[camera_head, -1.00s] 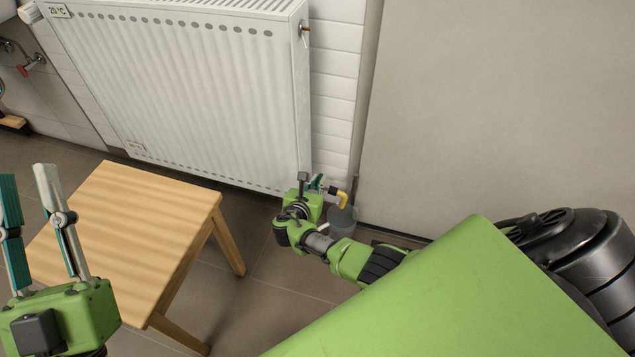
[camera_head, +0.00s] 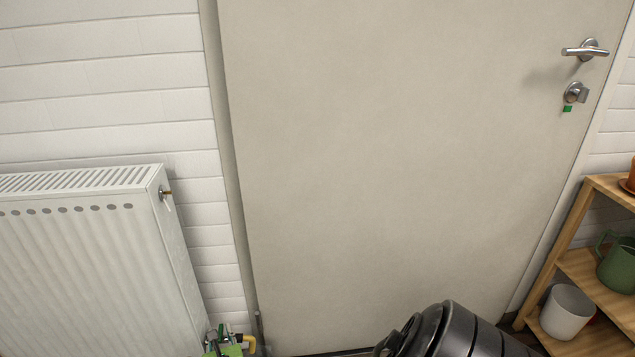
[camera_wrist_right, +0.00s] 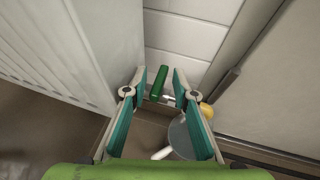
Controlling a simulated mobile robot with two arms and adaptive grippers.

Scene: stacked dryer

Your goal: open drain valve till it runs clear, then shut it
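The drain valve is low at the radiator's right end. In the right wrist view its green lever handle (camera_wrist_right: 158,82) sits between the fingertips, with a gap on each side. In the head view the gripper (camera_head: 222,347) shows only at the bottom edge, beside the yellow spout (camera_head: 249,342). No water flow can be made out. My left gripper is out of view.
The white radiator (camera_head: 85,265) stands left of the valve. A closed beige door (camera_head: 390,170) with a lever handle (camera_head: 585,50) is to the right.

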